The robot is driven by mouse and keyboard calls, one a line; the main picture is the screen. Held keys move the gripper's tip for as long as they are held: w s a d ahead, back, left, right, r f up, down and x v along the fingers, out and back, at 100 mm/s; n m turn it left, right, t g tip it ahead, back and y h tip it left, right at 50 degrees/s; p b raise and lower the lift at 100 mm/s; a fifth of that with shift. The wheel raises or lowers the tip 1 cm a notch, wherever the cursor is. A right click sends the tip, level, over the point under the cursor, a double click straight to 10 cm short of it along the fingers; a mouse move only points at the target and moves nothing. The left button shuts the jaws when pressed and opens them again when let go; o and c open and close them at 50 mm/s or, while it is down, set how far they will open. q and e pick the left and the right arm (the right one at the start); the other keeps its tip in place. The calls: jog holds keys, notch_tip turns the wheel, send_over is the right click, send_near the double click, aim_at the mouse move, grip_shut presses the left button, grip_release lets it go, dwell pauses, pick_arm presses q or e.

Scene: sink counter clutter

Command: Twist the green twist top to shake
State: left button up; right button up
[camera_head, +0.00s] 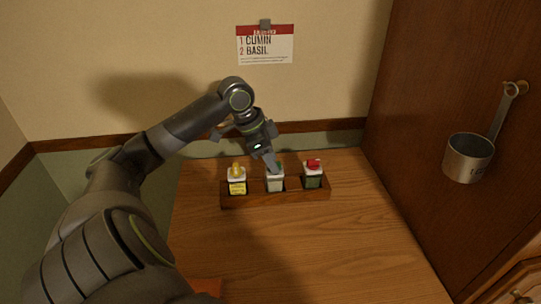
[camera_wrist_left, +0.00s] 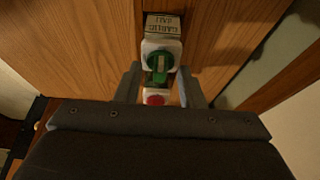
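The green twist top (camera_head: 280,165) sits on a white spice jar (camera_head: 275,184), the middle one of three in a wooden rack. My left gripper (camera_head: 271,163) reaches down from above at this jar and partly hides the top. In the left wrist view the green top (camera_wrist_left: 160,61) shows beyond and between my two fingers (camera_wrist_left: 159,72), which stand apart with a gap on each side of it. I cannot tell whether either finger touches the jar. My right gripper is not in view.
In the wooden rack (camera_head: 275,200), a yellow-topped jar (camera_head: 237,182) stands to the left and a red-topped jar (camera_head: 313,177) to the right, both close to my gripper. A cumin and basil card (camera_head: 265,47) hangs behind. A metal cup (camera_head: 468,158) hangs at right.

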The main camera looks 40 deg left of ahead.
pick_arm(q)
jog(key=shift+c, duration=0.2)
grip_shut()
jog(key=shift+d+r+n+p, duration=0.15)
jog(key=shift+n+p, duration=0.45)
jog(key=shift+p, duration=0.4)
jog(key=n+y+p, duration=0.1)
jog(key=n+p, duration=0.2)
jog(key=p, duration=0.2)
jog(key=n+y+p, duration=0.2)
jog(key=n+p, duration=0.2)
jog(key=p, duration=0.1)
jog(key=d+n+y+p, duration=0.1)
jog(key=n+p, duration=0.3)
jog(key=p, duration=0.1)
jog(key=shift+s+r+t+y+p, duration=0.1)
jog(key=shift+r+t+y+p, duration=0.05)
jog(key=shift+t+y+p, duration=0.2)
jog(key=n+p, duration=0.1)
jog(key=n, duration=0.1)
jog(key=shift+n+y+p, duration=0.3)
jog(key=shift+n+y, duration=0.05)
jog(key=shift+n, duration=0.05)
jog(key=shift+w+d+f+n+g+y, duration=0.15)
jog(key=shift+n+g+y, duration=0.15)
jog(key=shift+n, duration=0.4)
jog(key=shift+w+a+f+n+g+y, duration=0.15)
jog(key=shift+n+g+y, duration=0.1)
jog(key=shift+n, duration=0.45)
jog(key=shift+s+d, duration=0.1)
